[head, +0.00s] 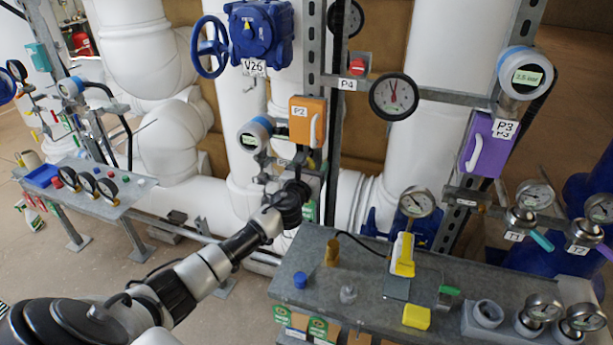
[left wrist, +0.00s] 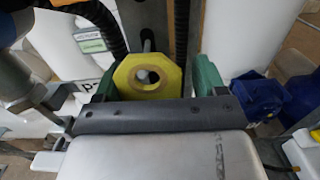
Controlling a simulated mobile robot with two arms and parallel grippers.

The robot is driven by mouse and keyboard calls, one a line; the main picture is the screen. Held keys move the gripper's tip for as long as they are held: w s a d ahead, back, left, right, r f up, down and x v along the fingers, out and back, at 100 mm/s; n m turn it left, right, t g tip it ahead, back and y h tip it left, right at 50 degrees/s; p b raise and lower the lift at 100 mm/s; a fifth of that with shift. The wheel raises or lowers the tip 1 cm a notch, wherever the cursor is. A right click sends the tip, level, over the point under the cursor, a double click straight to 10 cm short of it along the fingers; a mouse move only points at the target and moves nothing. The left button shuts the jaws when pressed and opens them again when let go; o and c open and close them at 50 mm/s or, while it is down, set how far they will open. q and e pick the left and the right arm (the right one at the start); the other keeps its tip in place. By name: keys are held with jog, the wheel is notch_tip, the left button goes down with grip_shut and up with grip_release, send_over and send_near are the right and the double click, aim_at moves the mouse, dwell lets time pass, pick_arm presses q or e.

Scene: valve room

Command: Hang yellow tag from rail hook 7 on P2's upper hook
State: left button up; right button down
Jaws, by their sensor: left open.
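The yellow tag (left wrist: 163,88) is an eight-sided plate with a round hole, seen in the left wrist view. A grey rod end (left wrist: 142,76) shows at its hole; whether the tag hangs on it I cannot tell. My left gripper (left wrist: 153,86) is open, its green-padded fingers on either side of the tag, with a gap at the right finger. In the head view my left gripper (head: 298,178) is just below the orange P2 box (head: 307,122) and hides what is behind it. The tag and P2's hooks are not clear there. My right gripper is not in view.
A round gauge with a blue rim (head: 254,135) sits close left of P2. A steel upright (head: 334,110) runs beside P2. Below is a grey bench (head: 300,262) with a yellow block (head: 416,317) and several fittings. A purple box (head: 487,145) hangs at the right.

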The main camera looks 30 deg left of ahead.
pick_arm(q)
jog(key=shift+s+a+f, duration=0.15)
jog(key=shift+s+a, duration=0.1)
jog(key=shift+a, duration=0.15)
jog(key=s+d+f+n+g+h, duration=0.1)
jog(key=s+d+f+n+g, duration=0.4)
jog(key=s+n, duration=0.65)
jog(key=s+d+f+n+g+h+b, duration=0.15)
jog(key=s+d+f+n+g, duration=0.25)
jog(key=s+d+n, duration=0.75)
jog(key=s+d+f+n+g+h, duration=0.15)
jog(key=s+f+n+g, duration=0.5)
jog(key=s, duration=1.05)
notch_tip(320, 180, down, 27)
jog(key=s+n+b, duration=0.1)
jog(key=s+n, duration=0.1)
jog(key=s+a+f+g+b, duration=0.1)
jog(key=s+a+f, duration=0.1)
jog(key=s+f, duration=1.3)
jog(key=shift+s+a+f+b, duration=0.15)
jog(key=shift+a+f+b, duration=0.15)
jog(key=shift+a+f, duration=0.15)
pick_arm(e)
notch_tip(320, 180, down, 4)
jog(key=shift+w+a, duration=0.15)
